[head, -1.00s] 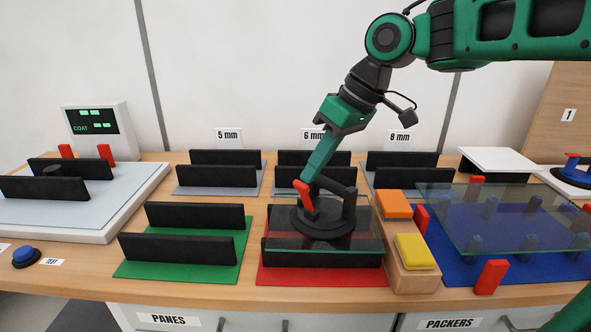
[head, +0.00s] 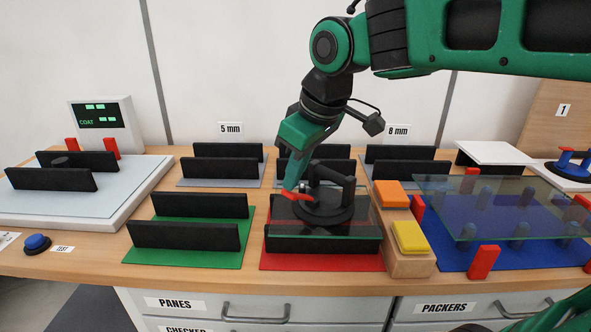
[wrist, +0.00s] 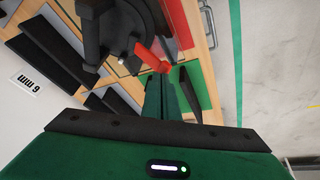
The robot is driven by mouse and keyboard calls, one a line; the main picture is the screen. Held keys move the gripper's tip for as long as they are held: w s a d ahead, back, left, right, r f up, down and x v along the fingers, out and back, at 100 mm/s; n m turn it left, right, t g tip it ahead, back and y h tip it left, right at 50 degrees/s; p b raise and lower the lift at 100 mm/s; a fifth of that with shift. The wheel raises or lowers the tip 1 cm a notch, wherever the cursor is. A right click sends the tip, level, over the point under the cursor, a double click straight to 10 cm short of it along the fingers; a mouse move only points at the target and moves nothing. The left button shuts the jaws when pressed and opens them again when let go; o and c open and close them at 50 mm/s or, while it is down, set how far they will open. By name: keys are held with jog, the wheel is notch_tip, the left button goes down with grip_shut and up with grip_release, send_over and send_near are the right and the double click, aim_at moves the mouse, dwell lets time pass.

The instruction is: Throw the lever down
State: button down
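A black suction lifter (head: 322,208) with a bar handle sits on a clear glass pane (head: 360,228) over the black rack on the red mat. Its red lever (head: 298,196) lies low and nearly flat at the lifter's left side. The lever also shows in the wrist view (wrist: 150,57). My gripper (head: 291,186) points down at the lever, with its green fingers together at or very near the lever's outer end. The fingers look closed with nothing between them. I cannot tell whether they touch the lever.
A wooden block (head: 409,262) with orange and yellow pads stands right of the lifter. Another glass pane (head: 500,208) lies over blue posts farther right. Black racks on a green mat (head: 181,257) stand left. A coat tester (head: 104,122) and blue button (head: 37,243) are far left.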

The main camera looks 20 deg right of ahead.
jog(key=shift+s+a+f+t+h, duration=0.3)
jog(key=shift+a+f+h, duration=0.2)
jog(key=shift+h, duration=0.1)
jog(key=shift+w+d, duration=0.1)
jog(key=shift+w+d+f, duration=0.25)
jog(key=shift+d, duration=0.35)
jog(key=shift+r, duration=0.15)
